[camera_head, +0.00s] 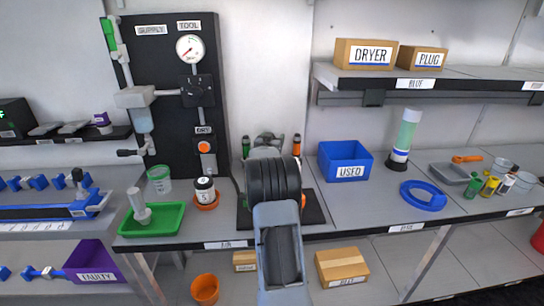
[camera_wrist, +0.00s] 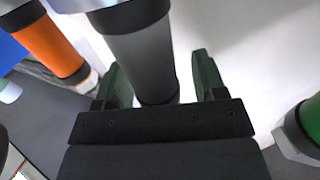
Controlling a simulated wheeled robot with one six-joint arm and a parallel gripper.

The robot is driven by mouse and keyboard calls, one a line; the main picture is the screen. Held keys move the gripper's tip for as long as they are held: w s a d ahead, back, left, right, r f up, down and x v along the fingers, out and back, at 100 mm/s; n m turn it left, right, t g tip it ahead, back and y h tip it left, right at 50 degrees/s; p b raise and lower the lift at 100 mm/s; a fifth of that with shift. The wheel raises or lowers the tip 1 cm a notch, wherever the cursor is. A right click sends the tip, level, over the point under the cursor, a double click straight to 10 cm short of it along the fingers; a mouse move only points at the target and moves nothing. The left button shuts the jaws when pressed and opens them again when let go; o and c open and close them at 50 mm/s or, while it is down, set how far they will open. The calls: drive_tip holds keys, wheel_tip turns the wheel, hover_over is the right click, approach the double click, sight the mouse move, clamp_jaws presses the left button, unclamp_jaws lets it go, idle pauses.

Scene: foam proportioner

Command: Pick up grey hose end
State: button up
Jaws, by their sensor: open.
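The grey hose end (camera_wrist: 142,58) is a grey cylinder with a black collar at the top of the wrist view and a dark band lower down. My gripper (camera_wrist: 158,72) is open, with one dark green finger on each side of it. A clear gap shows at the right finger; contact at the left finger cannot be told. In the head view my gripper (camera_head: 267,143) is mostly hidden behind my own arm, and the grey hose end is hidden there too.
An orange hose end (camera_wrist: 50,38) stands left of the grey one and a green hose end (camera_wrist: 310,122) to the right. In the head view a blue USED bin (camera_head: 345,161), a black panel with a gauge (camera_head: 190,48) and a green tray (camera_head: 165,218) flank my arm.

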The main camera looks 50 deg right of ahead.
drive_tip(key=shift+c, duration=0.2)
clamp_jaws()
idle(0.5)
